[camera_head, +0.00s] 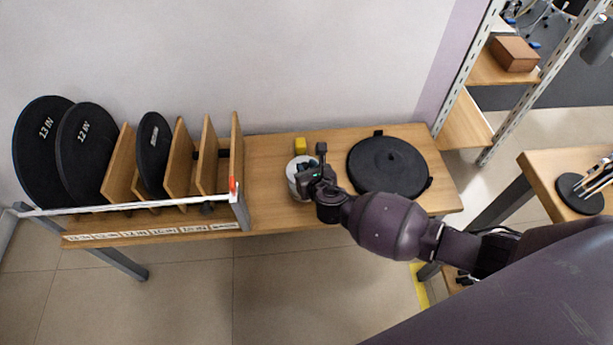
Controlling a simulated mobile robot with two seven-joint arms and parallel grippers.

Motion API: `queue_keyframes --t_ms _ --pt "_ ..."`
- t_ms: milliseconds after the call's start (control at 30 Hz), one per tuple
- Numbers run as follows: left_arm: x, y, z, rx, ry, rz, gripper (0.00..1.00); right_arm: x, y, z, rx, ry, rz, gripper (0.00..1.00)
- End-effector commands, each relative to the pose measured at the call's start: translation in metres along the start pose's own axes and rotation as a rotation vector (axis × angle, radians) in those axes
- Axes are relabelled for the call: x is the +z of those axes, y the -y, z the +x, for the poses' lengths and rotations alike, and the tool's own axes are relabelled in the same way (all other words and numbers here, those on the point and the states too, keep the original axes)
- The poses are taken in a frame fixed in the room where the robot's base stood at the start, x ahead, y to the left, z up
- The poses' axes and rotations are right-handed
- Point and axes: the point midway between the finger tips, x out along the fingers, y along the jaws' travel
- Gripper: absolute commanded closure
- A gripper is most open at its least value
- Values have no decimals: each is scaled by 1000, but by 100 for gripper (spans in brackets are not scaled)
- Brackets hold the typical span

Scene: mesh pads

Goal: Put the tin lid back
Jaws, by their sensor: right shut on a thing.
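A small round whitish tin (292,178) stands on the wooden bench, left of the large black disc. Something dark and blue shows at its top, but my gripper covers much of it. My right gripper (312,172) is at the tin's right side and over its top. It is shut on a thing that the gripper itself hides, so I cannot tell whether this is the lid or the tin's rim. No separate lid can be made out on the bench. My left gripper is not in view.
The bench (270,150) has a wooden rack (237,160) with several upright black pads on its left. A large black disc (387,163) lies on the right. A yellow block (300,146) is behind the tin. Bare wood lies between rack and tin. Metal shelving (493,75) stands at right.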

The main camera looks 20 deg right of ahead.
Motion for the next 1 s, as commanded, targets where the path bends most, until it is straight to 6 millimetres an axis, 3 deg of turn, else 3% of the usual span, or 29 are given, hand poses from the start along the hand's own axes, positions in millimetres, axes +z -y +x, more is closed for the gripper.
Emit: queue_keyframes --t_ms 33,200,400,900,933,1000 --pt "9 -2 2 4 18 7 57 -17 0 2 0 -14 0 97" --pt "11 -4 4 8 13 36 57 -42 0 11 -1 -17 -1 97" --pt "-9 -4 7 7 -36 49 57 -36 0 13 -1 -4 0 97" --pt "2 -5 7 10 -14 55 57 -46 0 16 -1 -7 -1 97" --pt "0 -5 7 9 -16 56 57 -45 0 16 -1 -6 -1 71" --pt "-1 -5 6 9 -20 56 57 -44 0 16 -1 -5 -1 60"
